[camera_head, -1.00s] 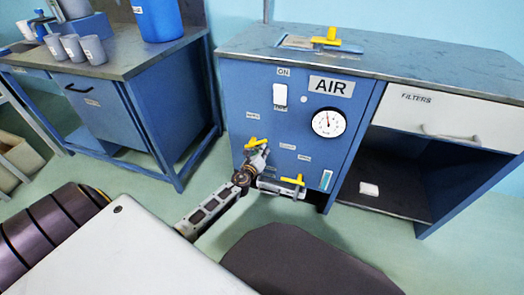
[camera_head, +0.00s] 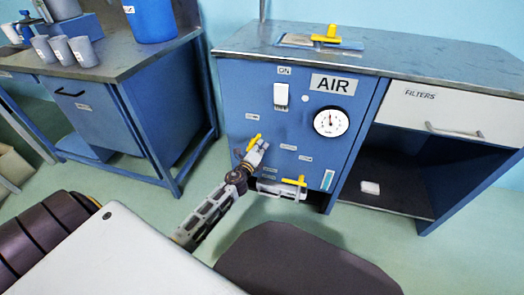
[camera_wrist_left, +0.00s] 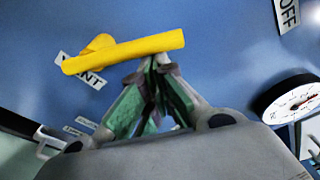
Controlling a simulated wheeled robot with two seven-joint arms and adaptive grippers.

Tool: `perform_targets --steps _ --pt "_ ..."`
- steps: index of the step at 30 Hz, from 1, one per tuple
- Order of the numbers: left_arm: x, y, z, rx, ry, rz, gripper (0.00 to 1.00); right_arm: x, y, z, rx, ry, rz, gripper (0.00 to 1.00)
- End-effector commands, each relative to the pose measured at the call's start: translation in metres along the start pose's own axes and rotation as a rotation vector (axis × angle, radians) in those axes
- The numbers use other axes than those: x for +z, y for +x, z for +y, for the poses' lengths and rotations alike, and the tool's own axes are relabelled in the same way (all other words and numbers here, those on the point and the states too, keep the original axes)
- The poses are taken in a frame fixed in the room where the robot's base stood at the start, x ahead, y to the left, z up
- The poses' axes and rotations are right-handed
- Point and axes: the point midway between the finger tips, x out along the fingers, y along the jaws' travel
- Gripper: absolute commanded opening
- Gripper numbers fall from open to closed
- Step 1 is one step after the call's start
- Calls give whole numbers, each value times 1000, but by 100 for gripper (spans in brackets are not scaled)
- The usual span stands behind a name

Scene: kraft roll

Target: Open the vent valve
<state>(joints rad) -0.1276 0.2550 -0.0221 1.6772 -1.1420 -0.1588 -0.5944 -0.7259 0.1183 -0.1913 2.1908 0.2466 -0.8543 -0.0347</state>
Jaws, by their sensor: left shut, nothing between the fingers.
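The vent valve's yellow lever (camera_head: 254,142) is on the blue front of the air cabinet, left of the gauge, and stands at a slant in the head view. In the left wrist view the yellow lever (camera_wrist_left: 130,52) runs across the picture, partly covering a label whose visible end reads "NT". My left gripper (camera_head: 263,146) is shut and empty beside the lever, on its right. In the wrist view its closed fingertips (camera_wrist_left: 155,63) are at the lever's lower edge; I cannot tell whether they touch. My right gripper is not in view.
A second yellow lever (camera_head: 294,181) sits on a pipe lower right of my left gripper. A white switch (camera_head: 281,95) and a gauge (camera_head: 331,122) are above. A yellow-handled item (camera_head: 327,37) lies on the cabinet top. A blue bench (camera_head: 168,100) stands left.

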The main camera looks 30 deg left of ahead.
Motion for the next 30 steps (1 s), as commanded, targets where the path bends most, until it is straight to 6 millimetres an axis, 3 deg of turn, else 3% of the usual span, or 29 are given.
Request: perform_targets --steps 10,30 --pt "18 -2 -7 -36 -261 -2 0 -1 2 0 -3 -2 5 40" --pt "26 -4 -9 -36 -252 -1 0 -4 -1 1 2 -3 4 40"
